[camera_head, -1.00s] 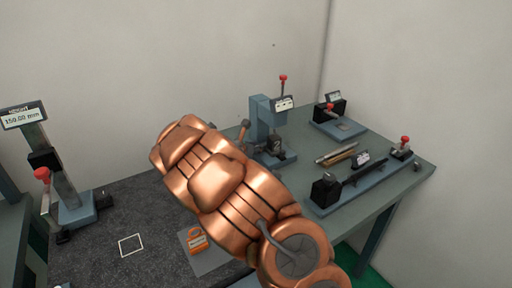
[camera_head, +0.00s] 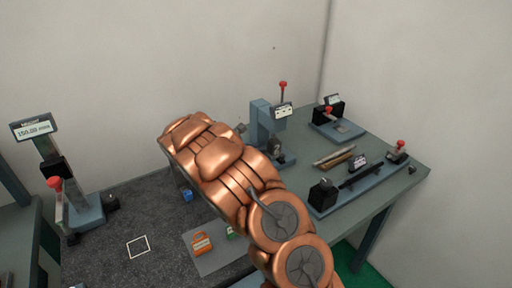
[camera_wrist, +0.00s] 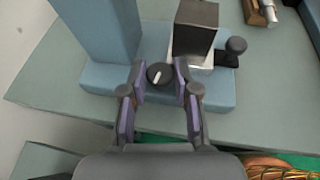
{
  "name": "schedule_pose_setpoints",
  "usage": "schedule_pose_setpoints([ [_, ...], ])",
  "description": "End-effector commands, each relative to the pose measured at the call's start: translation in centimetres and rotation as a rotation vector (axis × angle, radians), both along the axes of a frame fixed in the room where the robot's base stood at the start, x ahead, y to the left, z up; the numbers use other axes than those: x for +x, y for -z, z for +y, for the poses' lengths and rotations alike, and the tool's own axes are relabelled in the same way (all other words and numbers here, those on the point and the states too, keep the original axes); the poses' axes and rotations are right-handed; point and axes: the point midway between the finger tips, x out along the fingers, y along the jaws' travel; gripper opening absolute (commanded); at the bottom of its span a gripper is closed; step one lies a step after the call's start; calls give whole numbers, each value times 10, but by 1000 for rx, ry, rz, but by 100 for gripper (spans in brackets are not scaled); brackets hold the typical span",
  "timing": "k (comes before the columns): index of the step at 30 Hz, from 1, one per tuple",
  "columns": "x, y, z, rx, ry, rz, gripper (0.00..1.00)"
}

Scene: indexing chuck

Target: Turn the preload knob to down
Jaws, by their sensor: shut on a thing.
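In the wrist view, a small round black knob (camera_wrist: 158,75) with a white pointer line sits on a blue-grey base (camera_wrist: 210,92). The line runs nearly upright in the picture, leaning slightly right. I cannot read a label on it. My gripper (camera_wrist: 158,76) has one finger on each side of the knob and is shut on it. In the head view my copper arm hides my gripper and this knob.
In the wrist view, a blue column (camera_wrist: 100,28) stands left of the knob; a dark block (camera_wrist: 195,28) and a black side knob (camera_wrist: 236,46) are close on the right. In the head view, a height gauge (camera_head: 50,165) stands left and a slide fixture (camera_head: 355,183) right.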

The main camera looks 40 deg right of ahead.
Motion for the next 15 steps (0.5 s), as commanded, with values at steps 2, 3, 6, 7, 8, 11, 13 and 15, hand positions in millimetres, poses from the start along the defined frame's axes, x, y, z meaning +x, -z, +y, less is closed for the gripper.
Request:
schedule_pose_setpoints([
  [2,2,-2,1,-1,1,-3,0],
  [3,2,-2,1,-1,3,-3,0],
  [6,2,-2,1,-1,4,-3,0],
  [7,2,-2,1,-1,3,-3,0],
  [8,2,-2,1,-1,3,-3,0],
  [11,2,-1,1,-1,4,-3,0],
  [13,1,-1,1,-1,4,-2,38],
  [15,1,-1,1,-1,5,-1,45],
])
